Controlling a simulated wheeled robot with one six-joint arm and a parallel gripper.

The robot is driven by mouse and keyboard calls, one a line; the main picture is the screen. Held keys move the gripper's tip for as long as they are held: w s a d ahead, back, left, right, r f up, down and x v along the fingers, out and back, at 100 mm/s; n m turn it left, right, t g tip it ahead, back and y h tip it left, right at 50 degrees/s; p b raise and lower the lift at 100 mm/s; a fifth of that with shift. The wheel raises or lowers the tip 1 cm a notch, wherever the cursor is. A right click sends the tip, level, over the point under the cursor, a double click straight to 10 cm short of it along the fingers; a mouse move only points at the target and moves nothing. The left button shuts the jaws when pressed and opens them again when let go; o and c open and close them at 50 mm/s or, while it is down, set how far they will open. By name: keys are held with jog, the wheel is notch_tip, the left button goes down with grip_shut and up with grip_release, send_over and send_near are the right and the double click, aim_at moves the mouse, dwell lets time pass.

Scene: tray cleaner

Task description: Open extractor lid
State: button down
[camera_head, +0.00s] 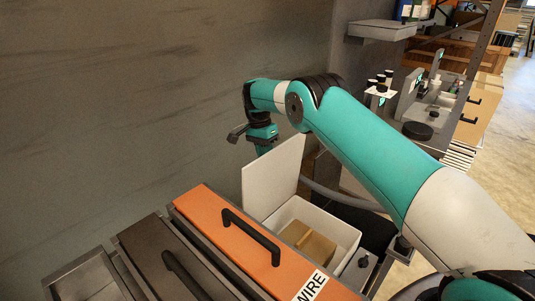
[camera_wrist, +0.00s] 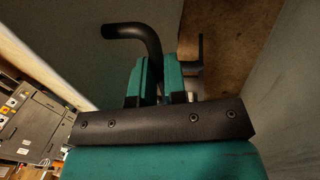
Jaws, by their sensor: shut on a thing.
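A white box (camera_head: 340,229) stands open, and a pale flat lid (camera_head: 269,181) stands up steeply along its left side. I take this to be the extractor lid. My gripper (camera_head: 263,149) is behind the top of this lid, close to the grey wall. In the wrist view its teal fingers (camera_wrist: 160,75) are shut on a black curved handle (camera_wrist: 139,33). The handle's bent end sticks out to the left of the fingers. Where the handle joins the lid is hidden.
An orange lid (camera_head: 205,213) with a black handle and the label WIRE lies left of the box, beside a dark lid (camera_head: 150,254). Brown blocks (camera_head: 309,243) lie in the box. The grey wall (camera_head: 150,90) is close behind my gripper. Shelves and a counter stand at the right.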

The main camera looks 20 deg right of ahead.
jog(key=shift+d+f, duration=0.1)
jog(key=shift+f, duration=0.4)
jog(key=c, duration=1.3)
grip_release()
jog(key=shift+w+d+f, duration=0.1)
jog(key=shift+f, duration=0.05)
jog(key=shift+o, duration=0.7)
jog(key=shift+w+r, duration=0.1)
jog(key=shift+r, duration=0.6)
notch_tip(320, 180, up, 19)
jog(key=p, duration=1.5)
